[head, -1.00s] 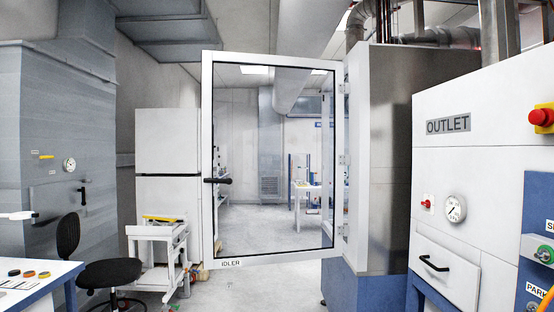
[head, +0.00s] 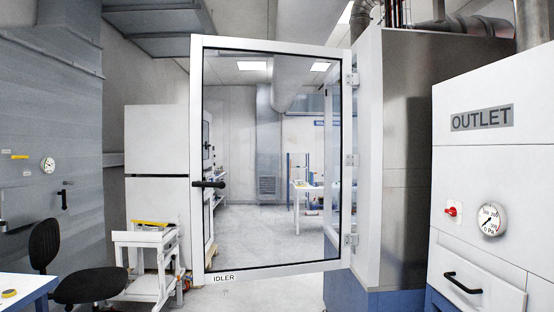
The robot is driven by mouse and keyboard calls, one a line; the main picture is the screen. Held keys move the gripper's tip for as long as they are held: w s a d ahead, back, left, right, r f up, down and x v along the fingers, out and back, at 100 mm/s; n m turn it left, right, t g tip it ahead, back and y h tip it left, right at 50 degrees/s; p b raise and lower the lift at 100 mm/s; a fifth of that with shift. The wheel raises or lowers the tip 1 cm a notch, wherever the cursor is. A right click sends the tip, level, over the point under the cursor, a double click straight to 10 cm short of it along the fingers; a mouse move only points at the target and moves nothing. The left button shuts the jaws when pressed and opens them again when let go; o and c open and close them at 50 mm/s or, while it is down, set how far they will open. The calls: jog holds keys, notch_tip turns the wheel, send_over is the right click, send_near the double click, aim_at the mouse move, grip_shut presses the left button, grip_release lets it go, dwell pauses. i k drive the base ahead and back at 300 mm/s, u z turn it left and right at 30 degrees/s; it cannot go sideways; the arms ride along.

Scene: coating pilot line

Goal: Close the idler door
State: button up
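The idler door (head: 197,120) is a white-framed glass door with a small "IDLER" label (head: 223,278) at its lower left corner. It stands swung open in the middle of the head view, hinged on its right side to a tall metal cabinet (head: 405,150). A black handle (head: 208,184) sits on its left frame edge. Through the glass I see the room behind. My gripper is not in view.
A white cabinet with an "OUTLET" sign (head: 482,117), a gauge and a drawer handle stands close at right. A black chair (head: 75,270) and a table corner (head: 22,288) are at lower left. A white stand (head: 146,262) is left of the door. Floor (head: 270,300) shows below the door.

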aim_at(199, 43)
jog(key=z, duration=0.05)
jog(key=i, duration=0.2)
jog(key=u, duration=2.25)
jog(key=i, duration=1.95)
jog(key=z, duration=2.75)
